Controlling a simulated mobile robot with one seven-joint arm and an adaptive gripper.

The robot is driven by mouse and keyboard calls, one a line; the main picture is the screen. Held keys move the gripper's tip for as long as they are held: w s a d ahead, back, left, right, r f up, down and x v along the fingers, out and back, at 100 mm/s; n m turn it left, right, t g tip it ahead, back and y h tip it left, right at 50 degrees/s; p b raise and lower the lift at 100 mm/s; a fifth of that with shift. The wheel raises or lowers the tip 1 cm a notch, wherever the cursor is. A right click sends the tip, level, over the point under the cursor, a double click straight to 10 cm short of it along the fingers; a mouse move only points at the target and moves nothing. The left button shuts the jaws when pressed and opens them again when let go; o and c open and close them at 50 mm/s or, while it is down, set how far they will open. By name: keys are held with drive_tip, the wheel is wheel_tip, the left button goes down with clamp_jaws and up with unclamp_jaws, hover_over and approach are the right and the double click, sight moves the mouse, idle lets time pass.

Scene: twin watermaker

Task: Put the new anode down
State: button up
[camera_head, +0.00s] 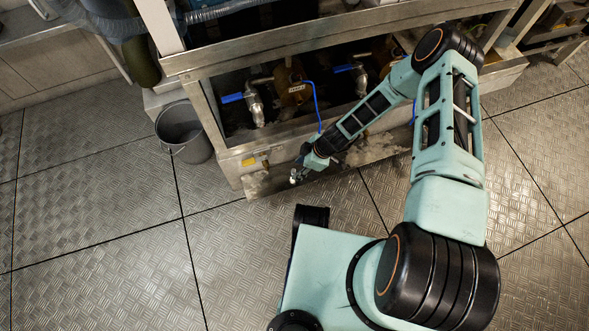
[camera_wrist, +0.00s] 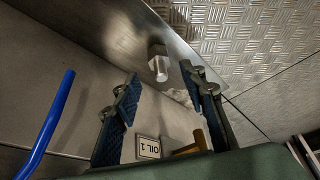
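The anode (camera_wrist: 158,62) is a small grey metal piece with a hex part and a short round end. In the wrist view it is just beyond and between the fingertips of my gripper (camera_wrist: 160,75), over a shiny metal strip (camera_wrist: 130,35). Gaps show on both sides of it, and the fingers stand apart. I cannot tell for sure whether it rests on the strip. In the head view my gripper (camera_head: 298,174) is low at the front of the machine frame, with a small bright spot at its tip; the anode is too small to make out there.
A grey bucket (camera_head: 184,131) stands left of the machine frame (camera_head: 240,55). The chequer-plate floor (camera_head: 110,230) at the left is clear.

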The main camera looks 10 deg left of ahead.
drive_tip(key=p+v, duration=0.1)
drive_tip(key=v, duration=0.5)
drive_tip(key=shift+r, duration=0.2)
